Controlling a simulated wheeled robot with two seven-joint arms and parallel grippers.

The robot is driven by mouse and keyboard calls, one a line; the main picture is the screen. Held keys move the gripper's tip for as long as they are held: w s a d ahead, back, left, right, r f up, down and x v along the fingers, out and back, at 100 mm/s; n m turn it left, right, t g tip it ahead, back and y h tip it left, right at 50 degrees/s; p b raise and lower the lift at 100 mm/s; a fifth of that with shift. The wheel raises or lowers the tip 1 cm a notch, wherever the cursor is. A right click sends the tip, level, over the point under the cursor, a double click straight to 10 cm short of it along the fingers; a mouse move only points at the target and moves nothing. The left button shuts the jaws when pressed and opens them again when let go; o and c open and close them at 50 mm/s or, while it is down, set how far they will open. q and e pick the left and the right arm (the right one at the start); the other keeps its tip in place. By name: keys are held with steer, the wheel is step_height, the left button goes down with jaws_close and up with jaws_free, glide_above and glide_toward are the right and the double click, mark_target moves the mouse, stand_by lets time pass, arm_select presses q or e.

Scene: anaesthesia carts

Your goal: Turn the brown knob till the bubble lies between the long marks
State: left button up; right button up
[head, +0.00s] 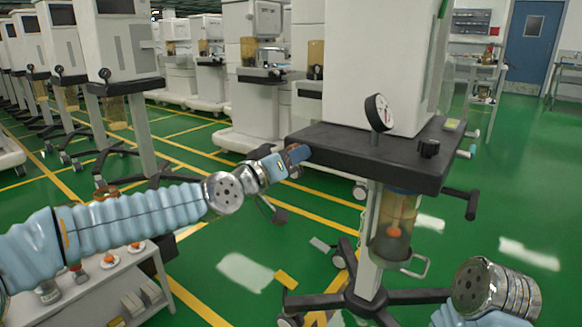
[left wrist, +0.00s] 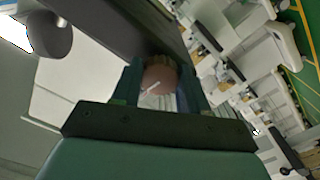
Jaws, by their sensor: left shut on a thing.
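The brown knob (left wrist: 160,76) shows in the left wrist view, at the side of a dark shelf edge, with a pale line across its round face. My left gripper (left wrist: 158,92) is shut on it, one finger on each side. In the head view my left gripper (head: 297,156) is at the left end of the cart's black shelf (head: 345,153) and mostly hides the knob. A small yellow-green piece (head: 452,124) lies at the shelf's right end; I cannot make out a bubble or long marks on it. My right gripper is out of view.
A white trolley (head: 120,295) stands at the lower left. Rows of other carts fill the back; the green floor at right is open.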

arm_select(q)
steer(key=shift+n, duration=0.3)
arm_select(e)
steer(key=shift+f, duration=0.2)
arm_select(q)
steer(key=o, duration=1.1)
steer(key=shift+c, duration=0.2)
steer(key=shift+a, duration=0.1)
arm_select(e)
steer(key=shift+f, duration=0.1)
arm_select(q)
steer(key=b+v, duration=0.3)
steer(key=v, duration=1)
steer(key=shift+s, duration=0.35)
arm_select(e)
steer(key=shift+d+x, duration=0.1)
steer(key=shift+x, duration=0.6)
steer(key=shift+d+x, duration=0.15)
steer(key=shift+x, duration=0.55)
